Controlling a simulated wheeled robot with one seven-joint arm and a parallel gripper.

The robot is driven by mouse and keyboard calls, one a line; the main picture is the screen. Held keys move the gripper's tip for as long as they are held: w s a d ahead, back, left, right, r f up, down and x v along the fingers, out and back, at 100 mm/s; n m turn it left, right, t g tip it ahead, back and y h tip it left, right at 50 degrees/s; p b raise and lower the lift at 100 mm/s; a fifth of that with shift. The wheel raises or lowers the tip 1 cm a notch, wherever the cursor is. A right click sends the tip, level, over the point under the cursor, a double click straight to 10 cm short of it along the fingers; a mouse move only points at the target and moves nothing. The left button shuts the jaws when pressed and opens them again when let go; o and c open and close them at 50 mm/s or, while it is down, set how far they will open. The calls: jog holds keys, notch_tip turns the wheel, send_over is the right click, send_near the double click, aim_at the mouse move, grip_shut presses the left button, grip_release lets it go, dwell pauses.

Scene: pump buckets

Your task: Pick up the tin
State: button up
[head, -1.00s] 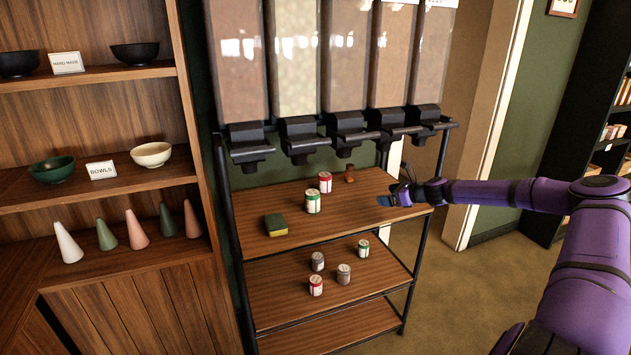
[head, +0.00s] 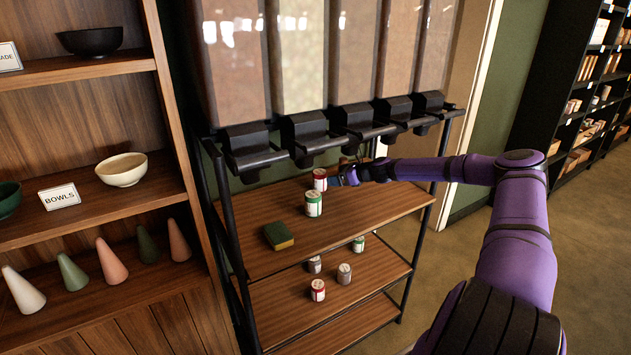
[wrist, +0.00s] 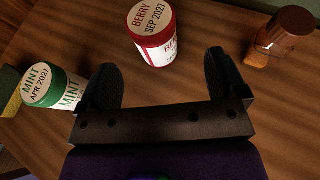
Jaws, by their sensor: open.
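A red and white tin (head: 320,180) stands upright on the top wooden shelf. In the wrist view the red tin (wrist: 153,40) has a lid reading "BERRY SEP 2027". My gripper (head: 346,176) is just right of it, low over the shelf. In the wrist view my gripper (wrist: 160,78) is open and empty, with the red tin just beyond the gap between its fingers. A green and white tin (head: 313,204) marked mint stands nearer the shelf front; in the wrist view this green tin (wrist: 52,88) is left of the left finger.
An amber bottle (wrist: 285,36) stands right of the right finger. A green and yellow sponge (head: 278,236) lies at the shelf's left. Several tins stand on the shelf below. Black dispensers (head: 305,137) hang low over the top shelf. The shelf's front right is clear.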

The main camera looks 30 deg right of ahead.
aim_at(320, 177)
jog(key=x, duration=0.3)
jog(key=shift+w+a+f, duration=0.2)
jog(key=shift+w+a, duration=0.15)
jog(key=shift+a, duration=0.05)
jog(key=shift+x, duration=2.05)
jog(key=shift+s+a, duration=0.1)
jog(key=shift+a, duration=0.05)
jog(key=c, duration=1.1)
jog(key=shift+r, duration=0.1)
